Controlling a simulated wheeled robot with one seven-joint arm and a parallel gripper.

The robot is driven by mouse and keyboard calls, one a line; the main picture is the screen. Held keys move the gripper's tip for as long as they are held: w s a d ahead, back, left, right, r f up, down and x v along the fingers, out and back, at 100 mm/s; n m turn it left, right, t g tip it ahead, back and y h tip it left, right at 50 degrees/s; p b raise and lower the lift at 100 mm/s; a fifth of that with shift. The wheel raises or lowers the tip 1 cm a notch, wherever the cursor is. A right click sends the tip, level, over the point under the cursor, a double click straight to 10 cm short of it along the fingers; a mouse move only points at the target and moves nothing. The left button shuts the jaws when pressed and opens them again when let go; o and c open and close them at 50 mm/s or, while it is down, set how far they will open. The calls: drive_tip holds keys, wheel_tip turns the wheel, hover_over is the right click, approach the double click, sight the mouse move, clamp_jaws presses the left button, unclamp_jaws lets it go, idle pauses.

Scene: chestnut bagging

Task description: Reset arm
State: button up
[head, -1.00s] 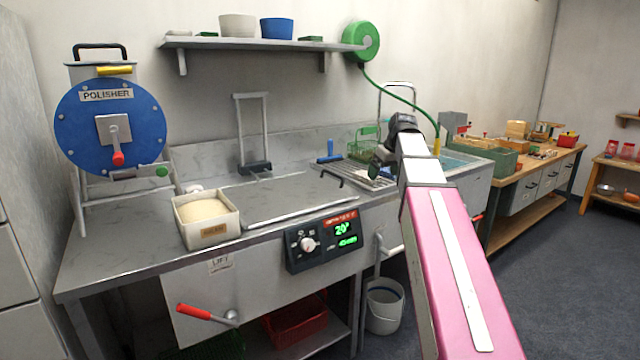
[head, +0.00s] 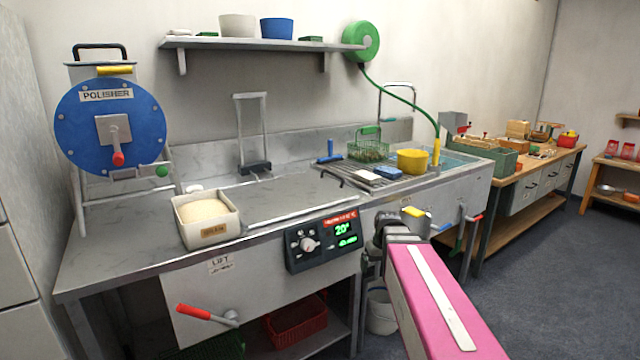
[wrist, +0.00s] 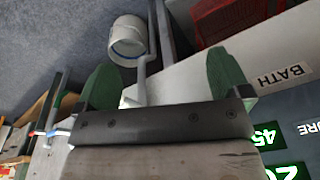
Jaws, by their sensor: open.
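My pink arm reaches in from the lower right in the head view. My gripper (wrist: 163,85) is open and empty in the wrist view, with its two green fingers spread apart. It hangs in front of the steel counter (head: 110,245), beside the control panel (head: 325,240). In the head view its fingers are hidden behind my arm's wrist. Between and beyond the fingers, the wrist view shows a white bucket (wrist: 128,38) on the floor and a metal lever.
On the counter are a bran box (head: 207,217), a green wire basket (head: 368,148), a yellow bowl (head: 412,161) and a blue-handled tool (head: 328,155). A red-handled lever (head: 208,314) juts from the counter front. A red crate (head: 297,322) sits below. Floor at right is clear.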

drive_tip(key=s+f+m+g, duration=0.1)
drive_tip(key=s+f, duration=0.9)
drive_tip(key=f, duration=0.1)
drive_tip(key=shift+a+f+m+h, duration=0.15)
drive_tip(key=shift+a+m+h, duration=0.15)
drive_tip(key=shift+m+h, duration=0.1)
drive_tip(key=shift+s, duration=0.1)
